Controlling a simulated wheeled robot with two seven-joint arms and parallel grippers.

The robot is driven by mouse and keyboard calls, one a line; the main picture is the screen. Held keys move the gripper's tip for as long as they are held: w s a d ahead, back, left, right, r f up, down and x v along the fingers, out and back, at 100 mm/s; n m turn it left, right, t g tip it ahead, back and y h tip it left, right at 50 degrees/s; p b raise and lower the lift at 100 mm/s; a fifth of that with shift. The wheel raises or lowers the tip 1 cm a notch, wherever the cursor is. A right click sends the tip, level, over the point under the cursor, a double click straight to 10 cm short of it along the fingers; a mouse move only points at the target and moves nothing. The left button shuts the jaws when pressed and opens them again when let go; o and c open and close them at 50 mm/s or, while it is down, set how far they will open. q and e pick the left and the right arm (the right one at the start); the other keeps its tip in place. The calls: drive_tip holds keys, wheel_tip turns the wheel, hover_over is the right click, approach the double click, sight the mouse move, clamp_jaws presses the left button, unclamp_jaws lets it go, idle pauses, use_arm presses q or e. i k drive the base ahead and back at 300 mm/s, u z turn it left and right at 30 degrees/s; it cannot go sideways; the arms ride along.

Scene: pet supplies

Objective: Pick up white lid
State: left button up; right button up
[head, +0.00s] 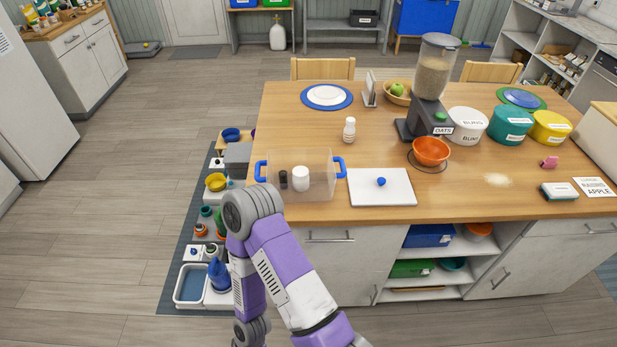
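The white lid (400,194) is a flat rectangular plate with a small blue knob in its middle. It lies flat near the front edge of the wooden table, just right of a clear bin (318,170) with blue handles. The bin has no cover on it and holds a white jar (301,182) and a small dark container (283,179). A purple, white and grey arm of mine rises from the bottom of the head view, left of the lid, and overlaps the bin's lower left corner. Neither of my grippers shows.
Behind the lid stand an orange bowl (431,151) on a dark ring, an oats dispenser (433,85) and a white bottle (349,130). Tubs (468,126) line the right side. Low shelves (455,277) sit below.

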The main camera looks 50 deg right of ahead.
sight(368, 187)
drive_tip(key=u, duration=1.55)
drive_tip(key=k, duration=2)
drive_tip(key=z, duration=0.95)
